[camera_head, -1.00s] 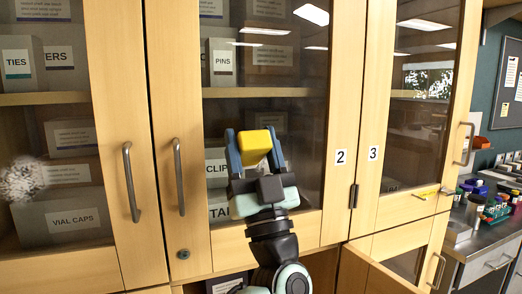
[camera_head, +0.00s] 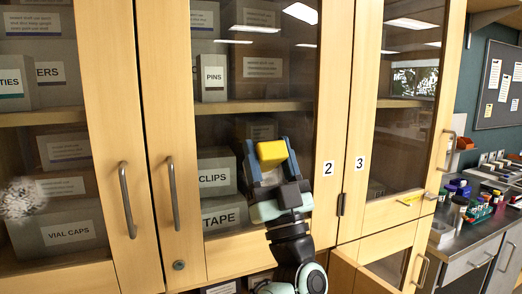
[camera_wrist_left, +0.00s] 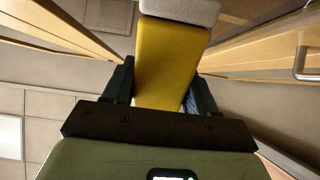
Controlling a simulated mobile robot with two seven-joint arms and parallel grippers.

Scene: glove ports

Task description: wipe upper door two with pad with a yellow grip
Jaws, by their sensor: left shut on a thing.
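Upper door two (camera_head: 330,120) is a wood-framed glass door marked 2, with a bar handle at its left. It looks shut. My left gripper (camera_head: 270,150) is in front of the right part of its glass, fingers pointing up and shut on the yellow grip (camera_head: 272,154) of the pad. In the left wrist view the yellow grip (camera_wrist_left: 165,65) sits between the fingers, with the pale grey pad (camera_wrist_left: 180,10) beyond it. In the head view the pad is mostly hidden, and I cannot tell whether it touches the glass. My right gripper is not in view.
A whitish smudge (camera_head: 20,198) is on the glass of the left door. Labelled boxes (camera_head: 222,215) stand on shelves behind the glass. Door three (camera_head: 358,130) is to the right, above a lower door (camera_head: 375,255) standing open. A counter (camera_head: 465,232) with racks is far right.

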